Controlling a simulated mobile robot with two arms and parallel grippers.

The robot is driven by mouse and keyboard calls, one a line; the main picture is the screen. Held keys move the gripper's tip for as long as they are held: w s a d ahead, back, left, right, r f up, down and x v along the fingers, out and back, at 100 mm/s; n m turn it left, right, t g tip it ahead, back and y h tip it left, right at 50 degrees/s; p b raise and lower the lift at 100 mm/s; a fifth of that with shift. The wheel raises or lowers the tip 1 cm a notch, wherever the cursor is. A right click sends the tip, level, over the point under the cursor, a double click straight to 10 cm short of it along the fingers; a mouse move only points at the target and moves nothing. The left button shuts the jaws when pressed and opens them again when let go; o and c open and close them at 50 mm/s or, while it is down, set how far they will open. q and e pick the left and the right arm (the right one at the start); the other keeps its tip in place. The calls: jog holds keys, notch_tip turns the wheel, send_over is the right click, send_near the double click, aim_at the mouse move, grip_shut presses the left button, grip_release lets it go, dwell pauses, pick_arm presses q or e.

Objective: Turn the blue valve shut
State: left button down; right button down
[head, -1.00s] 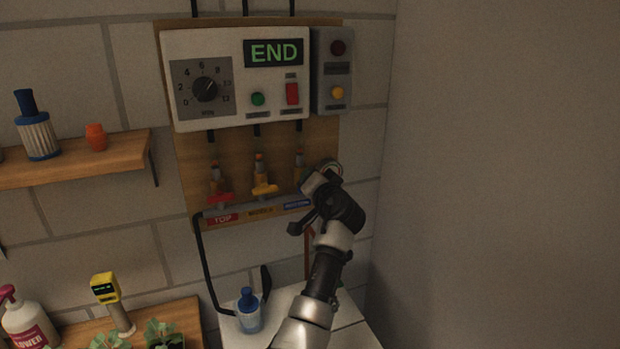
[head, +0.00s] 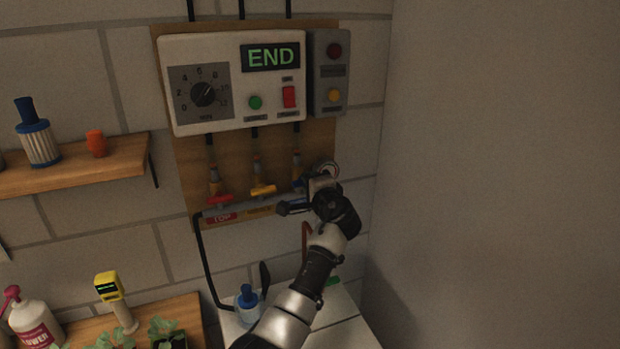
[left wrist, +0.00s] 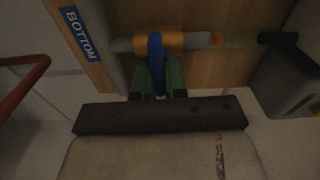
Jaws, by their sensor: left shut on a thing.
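The blue valve's handle (left wrist: 156,60) shows in the left wrist view on a brass body (left wrist: 175,41), set in a straight grey pipe. The handle appears edge-on and lies across the pipe's line. The green fingertips of my left gripper (left wrist: 158,82) are shut on it, one on each side. In the head view my left gripper (head: 314,192) reaches the rightmost valve on the board and hides its handle. The blue label (left wrist: 83,33) beside it reads BOTTOM. My right gripper is in neither view.
A red valve (head: 220,199) and a yellow valve (head: 263,190) stand close to the left. A control box (head: 225,115) showing END hangs above. A wooden shelf (head: 120,160) is at left. The wall at right is bare.

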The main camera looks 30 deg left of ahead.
pick_arm(q)
jog(key=shift+r+m, duration=0.1)
jog(key=shift+m, duration=0.2)
jog(key=c, duration=1.2)
grip_release()
jog(key=shift+w, duration=0.1)
jog(key=b+v, duration=0.3)
jog(key=v, duration=0.7)
jog(key=shift+s+d, duration=0.3)
jog(key=shift+f, duration=0.2)
